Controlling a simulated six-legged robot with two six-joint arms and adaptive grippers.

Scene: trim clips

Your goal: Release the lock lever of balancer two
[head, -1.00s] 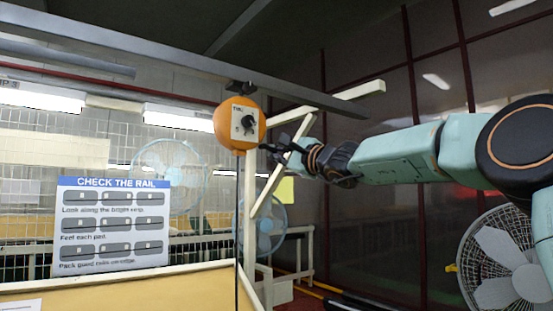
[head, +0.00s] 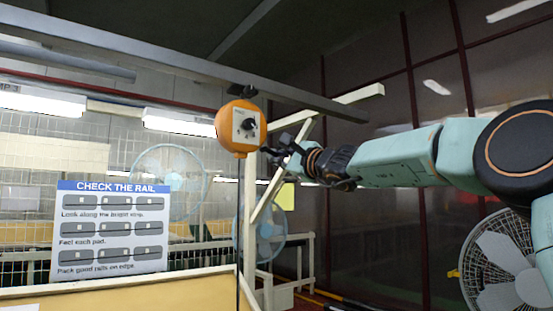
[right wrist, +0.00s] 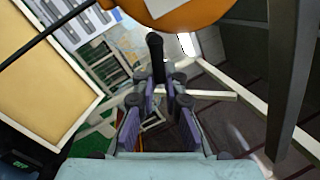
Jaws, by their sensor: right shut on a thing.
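The orange balancer (head: 224,136) hangs from an overhead grey rail. It has a pale face plate with a black knob (head: 249,124), and a dark cable hangs down from it. In the right wrist view its orange underside (right wrist: 185,16) is at the top. A black lever (right wrist: 155,48) stands up below it, between the fingertips. My right gripper (head: 272,152) reaches in from the right at the balancer's lower right side. In the right wrist view the gripper (right wrist: 159,82) is shut on the lever's lower part. The lever cannot be made out clearly in the head view. My left gripper is not in view.
The grey rail (head: 150,57) runs above the balancer. A sign about checking the rail (head: 110,230) stands at left on a tan-topped bench (head: 200,287). A cream post and brace (head: 250,215) stand just behind the balancer. Fans stand farther back and at right.

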